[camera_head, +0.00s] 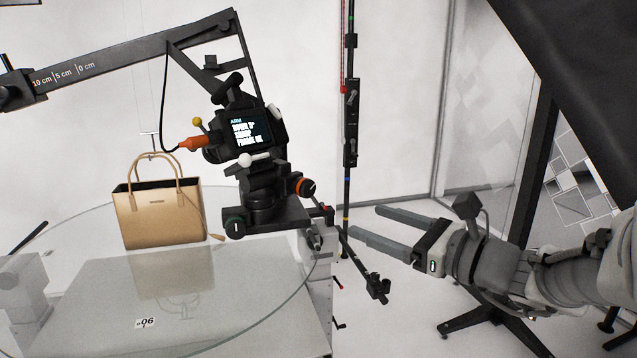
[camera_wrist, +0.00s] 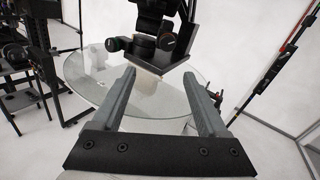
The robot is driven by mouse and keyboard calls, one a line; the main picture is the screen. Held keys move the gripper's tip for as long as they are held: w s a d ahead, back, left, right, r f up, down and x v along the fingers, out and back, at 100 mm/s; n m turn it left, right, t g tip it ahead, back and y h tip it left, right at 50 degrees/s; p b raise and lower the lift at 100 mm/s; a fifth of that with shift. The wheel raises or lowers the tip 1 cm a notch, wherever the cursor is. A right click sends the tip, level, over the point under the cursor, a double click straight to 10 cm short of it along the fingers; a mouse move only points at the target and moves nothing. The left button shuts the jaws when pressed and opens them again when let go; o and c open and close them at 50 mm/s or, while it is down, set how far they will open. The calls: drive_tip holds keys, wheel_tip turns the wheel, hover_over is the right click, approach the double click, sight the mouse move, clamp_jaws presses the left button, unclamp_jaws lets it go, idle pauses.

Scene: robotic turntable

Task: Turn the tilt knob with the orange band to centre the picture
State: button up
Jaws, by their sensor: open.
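The tilt knob with the orange band (camera_head: 306,187) sits on the right side of the camera mount, below the black camera (camera_head: 247,133) with its lit screen. It also shows in the wrist view (camera_wrist: 168,41), on the mount beyond my fingertips. A second knob with a green band (camera_head: 234,226) sits lower on the left of the mount. My gripper (camera_head: 364,220) is open and empty, to the right of the orange-banded knob and apart from it. In the wrist view its two fingers (camera_wrist: 158,78) point toward the mount. The text on the screen is too small to read surely.
A tan handbag (camera_head: 158,217) stands on the round glass turntable (camera_head: 60,318) at left. A black arm (camera_head: 120,65) with a centimetre scale reaches above it. A thin pole with clamps (camera_head: 350,120) stands behind my gripper. A short rod (camera_head: 372,284) juts below the fingers.

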sight(310, 193)
drive_tip(key=x, duration=0.5)
drive_tip(key=p+x, duration=0.1)
drive_tip(key=x, duration=0.5)
drive_tip(key=w+d+p+x, duration=0.1)
drive_tip(key=x, duration=0.5)
drive_tip(key=shift+w+a+r, duration=0.15)
drive_tip(key=shift+w+r, duration=0.05)
drive_tip(key=shift+r, duration=0.15)
clamp_jaws()
drive_tip(key=shift+f, duration=0.15)
